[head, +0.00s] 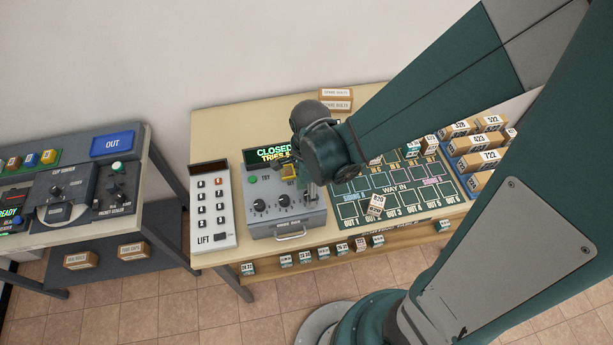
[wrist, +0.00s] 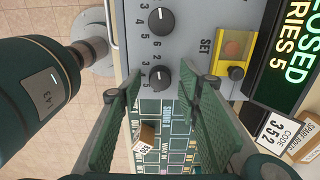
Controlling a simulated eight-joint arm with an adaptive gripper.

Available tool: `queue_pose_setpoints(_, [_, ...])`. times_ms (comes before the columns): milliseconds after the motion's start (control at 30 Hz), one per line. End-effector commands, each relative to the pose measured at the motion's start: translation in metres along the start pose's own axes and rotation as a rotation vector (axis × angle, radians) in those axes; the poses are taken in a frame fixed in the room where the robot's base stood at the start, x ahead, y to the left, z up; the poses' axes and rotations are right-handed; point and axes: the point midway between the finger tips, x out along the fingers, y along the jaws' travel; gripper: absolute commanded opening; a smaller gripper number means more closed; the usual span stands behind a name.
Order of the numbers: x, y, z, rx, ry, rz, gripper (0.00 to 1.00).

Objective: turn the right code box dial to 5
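The grey code box (head: 287,222) stands on the wooden table. Its display (head: 270,155) reads CLOSED and TRIES 5. Two black dials show in the head view, the left one (head: 259,205) and another (head: 283,200); my arm's end covers the box's right part. In the wrist view, rotated, the right dial (wrist: 162,76) is the lower of two, near the box's edge; the other dial (wrist: 162,20) is above it. The dial's exact setting cannot be read surely.
A yellow-framed red button (wrist: 235,48) by the word SET is near one finger. A lift panel (head: 213,205) stands left of the code box. A green grid board (head: 385,205) with small cartons lies right.

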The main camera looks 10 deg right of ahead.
Motion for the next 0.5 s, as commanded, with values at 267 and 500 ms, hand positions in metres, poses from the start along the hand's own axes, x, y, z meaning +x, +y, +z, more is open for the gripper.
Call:
queue_pose_setpoints(267, [-0.0001,0.0000,0.0000,0.000,0.000,0.000,0.24])
queue_pose_setpoints(500, [-0.0001,-0.0001,0.0000,0.000,0.000,0.000,0.07])
